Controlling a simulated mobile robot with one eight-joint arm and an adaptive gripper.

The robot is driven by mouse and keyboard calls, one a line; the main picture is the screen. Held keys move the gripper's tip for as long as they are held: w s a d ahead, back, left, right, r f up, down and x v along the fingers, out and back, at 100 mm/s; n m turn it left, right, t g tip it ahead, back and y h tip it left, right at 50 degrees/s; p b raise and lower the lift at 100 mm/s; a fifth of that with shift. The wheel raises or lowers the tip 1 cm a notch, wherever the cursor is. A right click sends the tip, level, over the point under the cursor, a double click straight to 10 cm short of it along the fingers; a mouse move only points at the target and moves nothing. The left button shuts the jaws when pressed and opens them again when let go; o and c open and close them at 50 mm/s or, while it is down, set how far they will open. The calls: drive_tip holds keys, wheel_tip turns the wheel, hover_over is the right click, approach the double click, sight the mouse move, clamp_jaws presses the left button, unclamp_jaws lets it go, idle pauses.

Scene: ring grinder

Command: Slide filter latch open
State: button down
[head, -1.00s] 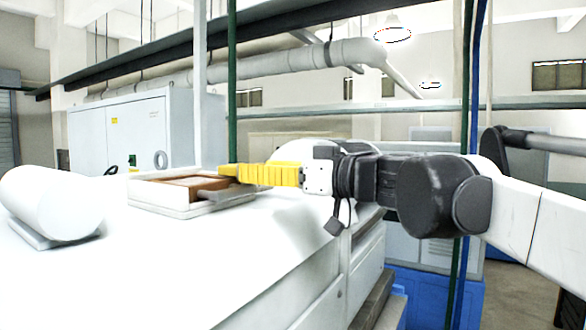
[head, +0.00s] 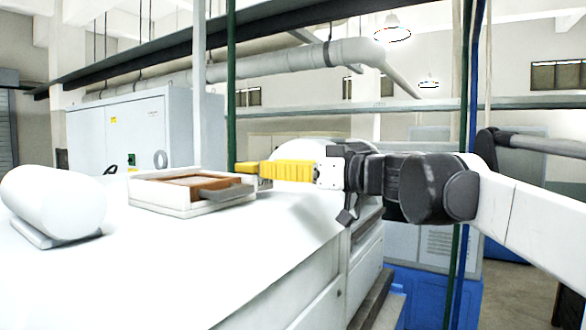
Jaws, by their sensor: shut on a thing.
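A low white box frame (head: 162,203) lies on the white machine top, with a brown filter panel (head: 183,180) inside. A grey bar (head: 222,190), which looks like the filter latch, shows at the right side of the panel. My gripper (head: 243,168) has long yellow fingers that point left and reach the box's right back corner. They are shut on a small part there, apparently the latch. The held part is mostly hidden by the fingers, so its exact contact is not clear.
A white cylinder (head: 55,203) on a stand is at the left of the machine top (head: 130,270). A green post (head: 231,110) rises just behind the box. A white cabinet (head: 125,130) stands farther back. The front of the top is clear.

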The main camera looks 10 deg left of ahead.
drive_tip(key=shift+w+r, duration=0.1)
drive_tip(key=c, duration=1.4)
unclamp_jaws()
drive_tip(key=shift+o, duration=1.3)
drive_tip(key=shift+w+d, duration=0.1)
drive_tip(key=shift+w, duration=0.1)
drive_tip(key=shift+s+d, duration=0.15)
drive_tip(key=shift+d, duration=0.05)
drive_tip(key=v, duration=1.1)
drive_tip(key=shift+d, duration=0.35)
